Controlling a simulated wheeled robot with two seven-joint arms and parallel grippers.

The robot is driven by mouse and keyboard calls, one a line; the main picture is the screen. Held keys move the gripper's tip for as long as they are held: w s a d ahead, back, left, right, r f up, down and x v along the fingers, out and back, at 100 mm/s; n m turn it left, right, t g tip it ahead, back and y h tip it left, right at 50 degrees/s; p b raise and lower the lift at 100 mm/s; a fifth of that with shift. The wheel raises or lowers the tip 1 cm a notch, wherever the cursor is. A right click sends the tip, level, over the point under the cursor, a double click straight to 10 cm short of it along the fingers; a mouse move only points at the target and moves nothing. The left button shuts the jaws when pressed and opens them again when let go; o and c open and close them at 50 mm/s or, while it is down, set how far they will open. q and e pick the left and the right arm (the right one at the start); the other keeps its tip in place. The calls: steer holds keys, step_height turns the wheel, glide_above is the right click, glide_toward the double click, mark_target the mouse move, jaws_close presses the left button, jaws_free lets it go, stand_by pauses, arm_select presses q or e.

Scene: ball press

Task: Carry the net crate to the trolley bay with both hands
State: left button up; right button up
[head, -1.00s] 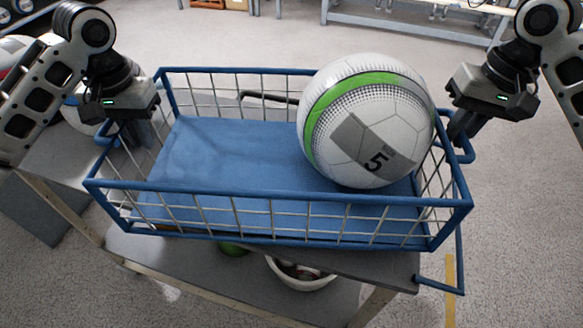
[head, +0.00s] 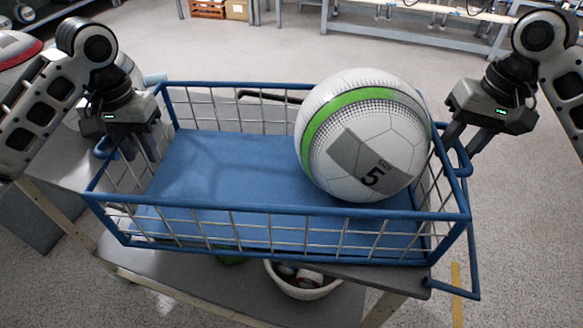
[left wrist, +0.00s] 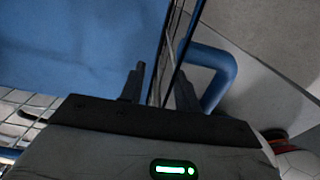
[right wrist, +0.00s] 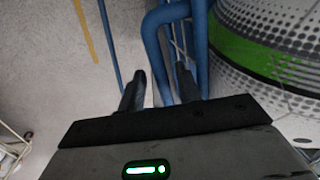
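The net crate (head: 280,213) has a blue rim, pale wire sides and a blue floor. It appears to rest level on a grey-topped stand with wooden legs. A large white and green ball (head: 365,140) sits in its right end. My left gripper (head: 138,150) is at the crate's left end. Its fingers are apart, with end wires between them in the left wrist view; a blue handle (left wrist: 215,75) shows beside them. My right gripper (head: 467,142) is at the right end. Its fingers are apart on either side of a blue handle bar (right wrist: 155,50).
A white bowl (head: 300,288) stands on a lower level under the crate. A red and white ball (head: 18,60) lies at far left. Benches (head: 400,25) stand at the back. Floor is open at right, with a yellow stripe (head: 457,290).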

arm_select(q)
step_height(320, 180, up, 12)
arm_select(e)
steer(key=shift+r, duration=0.1)
step_height(320, 180, up, 12)
steer(key=d, duration=0.2)
stand_by(0.7)
steer(key=shift+f, duration=0.2)
